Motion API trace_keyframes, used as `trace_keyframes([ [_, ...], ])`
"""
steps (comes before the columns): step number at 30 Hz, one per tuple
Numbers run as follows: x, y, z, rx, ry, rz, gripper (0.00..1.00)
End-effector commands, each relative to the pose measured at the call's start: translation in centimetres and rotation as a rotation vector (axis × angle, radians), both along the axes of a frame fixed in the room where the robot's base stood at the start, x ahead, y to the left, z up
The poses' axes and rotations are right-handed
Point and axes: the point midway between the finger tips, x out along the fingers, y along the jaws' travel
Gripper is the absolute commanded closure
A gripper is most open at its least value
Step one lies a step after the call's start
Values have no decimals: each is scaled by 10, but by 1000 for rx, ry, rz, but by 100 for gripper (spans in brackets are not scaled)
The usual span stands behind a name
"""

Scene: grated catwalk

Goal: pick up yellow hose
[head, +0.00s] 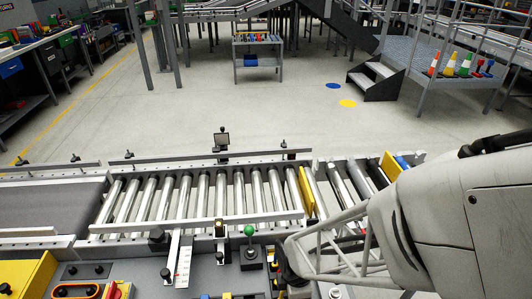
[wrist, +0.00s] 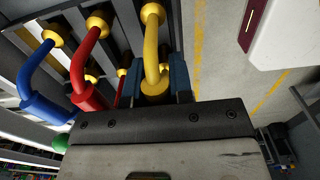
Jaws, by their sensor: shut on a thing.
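In the wrist view the yellow hose (wrist: 151,45) is a curved tube. Its upper end meets a brass-coloured fitting (wrist: 152,13) and its lower end is a thicker yellow piece. My gripper (wrist: 155,78) has its two dark blue fingers on either side of this thicker end, shut on it. In the head view my arm covers the lower right, and I cannot make out the yellow hose or the fingertips there.
A red hose (wrist: 86,58) and a blue hose (wrist: 35,90) run close by on the left in the wrist view. In the head view a roller conveyor (head: 205,195) crosses in front, with a control panel (head: 150,275) nearer. Open floor (head: 240,115) lies beyond.

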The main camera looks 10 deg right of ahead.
Motion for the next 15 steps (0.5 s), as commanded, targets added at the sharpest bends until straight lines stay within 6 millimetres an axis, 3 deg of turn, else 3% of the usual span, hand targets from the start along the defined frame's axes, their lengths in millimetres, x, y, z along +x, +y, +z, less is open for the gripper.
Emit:
trace_keyframes([
  [15, 1, 0, 9, 0, -1, 0, 100],
])
